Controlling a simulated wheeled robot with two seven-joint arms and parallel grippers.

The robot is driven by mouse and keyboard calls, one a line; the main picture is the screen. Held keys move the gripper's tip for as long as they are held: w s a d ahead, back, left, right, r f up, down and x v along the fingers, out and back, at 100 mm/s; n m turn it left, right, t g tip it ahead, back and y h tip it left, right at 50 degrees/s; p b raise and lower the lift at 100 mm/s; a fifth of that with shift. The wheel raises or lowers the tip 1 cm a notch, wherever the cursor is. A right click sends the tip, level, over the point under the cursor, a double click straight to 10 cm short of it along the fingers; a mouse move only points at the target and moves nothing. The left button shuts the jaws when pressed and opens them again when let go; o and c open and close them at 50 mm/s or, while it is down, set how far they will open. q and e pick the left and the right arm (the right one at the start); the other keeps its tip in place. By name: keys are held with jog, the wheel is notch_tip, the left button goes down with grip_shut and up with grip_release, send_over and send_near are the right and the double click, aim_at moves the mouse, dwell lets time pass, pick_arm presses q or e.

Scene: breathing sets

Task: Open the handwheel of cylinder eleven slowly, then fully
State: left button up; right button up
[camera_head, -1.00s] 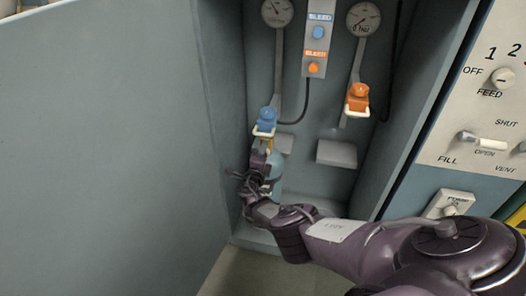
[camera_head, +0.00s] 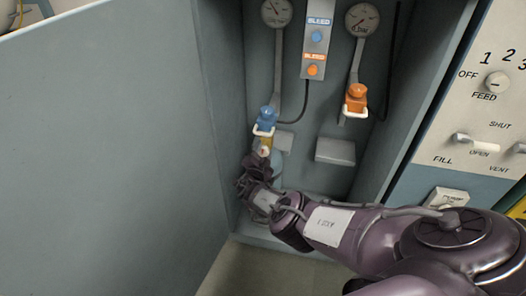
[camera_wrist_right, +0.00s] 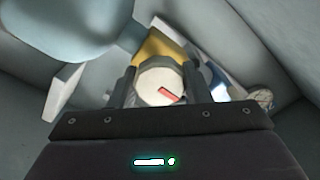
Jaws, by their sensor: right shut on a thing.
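A pale round handwheel (camera_wrist_right: 158,84) with a red mark on its face sits between the two dark fingers of my right gripper (camera_wrist_right: 158,90) in the right wrist view. The fingers are shut on its sides. Behind it is a yellow brass valve body (camera_wrist_right: 155,46), and the light blue cylinder (camera_wrist_right: 85,25) fills the upper left. In the head view the cylinder (camera_head: 277,164) stands in the cabinet's left part, partly hidden by my right gripper (camera_head: 262,160). A blue connector (camera_head: 266,118) with a white loop is just above. No cylinder number is readable. My left gripper is not in view.
An orange connector (camera_head: 356,97) hangs at the right under a gauge (camera_head: 362,19). A bleed panel (camera_head: 317,42) is between the gauges. An open door (camera_head: 110,150) closes off the left. A control panel (camera_head: 480,110) stands at the right. A grey block (camera_head: 335,151) is on the back wall.

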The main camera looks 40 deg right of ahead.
jog(key=shift+s+f+n, duration=0.1)
jog(key=shift+n, duration=0.3)
jog(key=o, duration=1)
